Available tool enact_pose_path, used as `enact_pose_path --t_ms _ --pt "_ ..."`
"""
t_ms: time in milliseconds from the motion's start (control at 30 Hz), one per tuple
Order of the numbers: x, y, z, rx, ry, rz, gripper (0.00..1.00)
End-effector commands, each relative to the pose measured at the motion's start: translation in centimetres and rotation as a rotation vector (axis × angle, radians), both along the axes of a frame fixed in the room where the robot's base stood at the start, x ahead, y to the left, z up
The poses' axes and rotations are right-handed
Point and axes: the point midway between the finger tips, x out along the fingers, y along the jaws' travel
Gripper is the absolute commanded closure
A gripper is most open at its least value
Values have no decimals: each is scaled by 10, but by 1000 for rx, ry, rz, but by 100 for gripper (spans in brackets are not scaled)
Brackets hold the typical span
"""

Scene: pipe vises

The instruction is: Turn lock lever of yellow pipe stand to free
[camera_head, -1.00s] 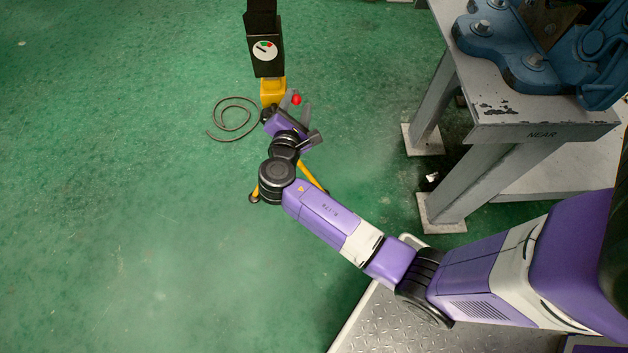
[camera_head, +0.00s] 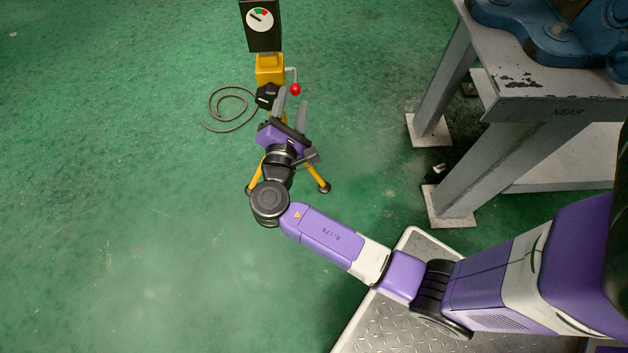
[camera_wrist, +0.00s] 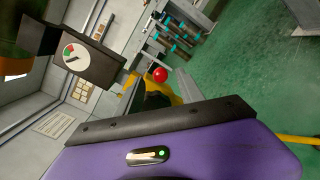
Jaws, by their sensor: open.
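The yellow pipe stand (camera_head: 270,70) rises at the top centre of the head view, with a black dial box (camera_head: 262,36) above its yellow block. A bent grey lever with a red knob (camera_head: 295,90) sticks out on the block's right side and hangs toward me. My gripper (camera_head: 292,97) is open, its two grey fingers pointing at the knob. The knob shows at or just beyond the fingertips, not clamped; contact cannot be told. In the wrist view the red knob (camera_wrist: 160,74) is just past my purple gripper body, with the dial box (camera_wrist: 75,54) to its left.
A grey steel table (camera_head: 540,108) with a blue vise (camera_head: 555,38) stands at the right. The stand's yellow legs (camera_head: 322,186) spread near my wrist. A dark cable (camera_head: 230,108) lies coiled left of the stand. The green floor at left is clear.

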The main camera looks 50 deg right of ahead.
Motion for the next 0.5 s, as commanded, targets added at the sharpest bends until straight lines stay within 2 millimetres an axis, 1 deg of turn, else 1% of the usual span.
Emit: enact_pose_path --t_ms 33,167,200,233,500 --pt "-4 9 2 1 2 3 55" --pt "-16 30 2 -1 2 3 55" --pt "-20 28 -9 19 3 11 55" --pt "-21 28 -15 37 3 23 55" --pt "-39 35 -60 190 -7 109 55"
